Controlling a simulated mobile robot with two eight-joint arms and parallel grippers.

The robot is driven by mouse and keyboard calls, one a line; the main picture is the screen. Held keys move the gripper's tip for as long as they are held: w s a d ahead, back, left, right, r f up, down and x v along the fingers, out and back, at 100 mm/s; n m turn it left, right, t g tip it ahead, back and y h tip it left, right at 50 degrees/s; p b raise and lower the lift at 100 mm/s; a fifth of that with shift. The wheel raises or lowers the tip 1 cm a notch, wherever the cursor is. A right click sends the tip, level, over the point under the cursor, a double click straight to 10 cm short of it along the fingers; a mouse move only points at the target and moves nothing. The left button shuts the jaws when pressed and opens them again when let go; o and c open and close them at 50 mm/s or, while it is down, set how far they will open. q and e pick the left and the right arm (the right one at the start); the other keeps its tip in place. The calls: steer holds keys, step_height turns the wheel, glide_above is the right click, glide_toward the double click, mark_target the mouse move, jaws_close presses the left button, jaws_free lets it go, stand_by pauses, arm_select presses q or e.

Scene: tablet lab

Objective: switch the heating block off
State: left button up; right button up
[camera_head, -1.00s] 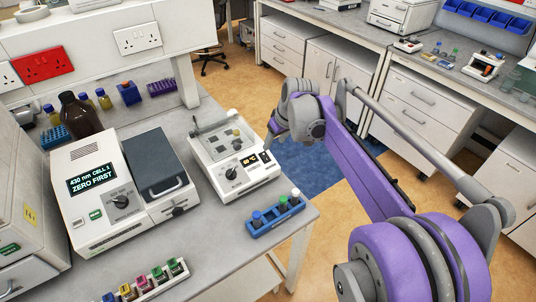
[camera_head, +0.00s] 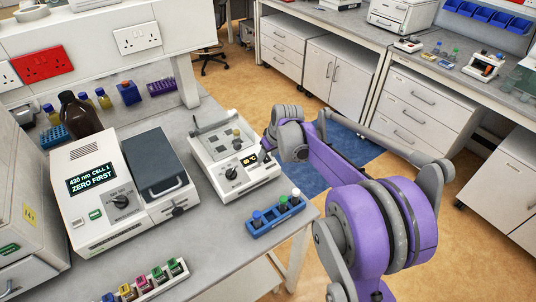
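The heating block (camera_head: 209,158) is a white box on the grey bench, right of the photometer. Its sloped front has a black dial (camera_head: 231,174) and a small dark display (camera_head: 250,160) with lit amber digits. A vial stands in the metal well on its top. My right gripper (camera_head: 267,146) is at the right edge of the block's front panel, close to the display. Its fingertips are small and partly hidden, so I cannot tell whether they touch the block or are open. The switch's position is not clear. My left gripper is not in view.
A photometer (camera_head: 92,160) reading "ZERO FIRST" stands left of the block. A blue rack (camera_head: 262,229) with several vials sits in front of it, near the bench's right edge. A rack of coloured-cap cuvettes (camera_head: 155,283) is at the front. Floor is open right of the bench.

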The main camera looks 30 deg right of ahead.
jaws_close()
steer(key=shift+w+r+g, duration=0.1)
steer(key=shift+w+g, duration=0.1)
steer(key=shift+g, duration=0.6)
steer(key=shift+w+r+g, duration=0.1)
steer(key=shift+w+g, duration=0.05)
steer(key=shift+g, duration=0.65)
steer(key=shift+o, duration=0.8)
jaws_free()
step_height(320, 180, up, 11)
steer(key=s, duration=0.1)
steer(key=shift+s+f, duration=0.15)
steer(key=shift+s, duration=0.05)
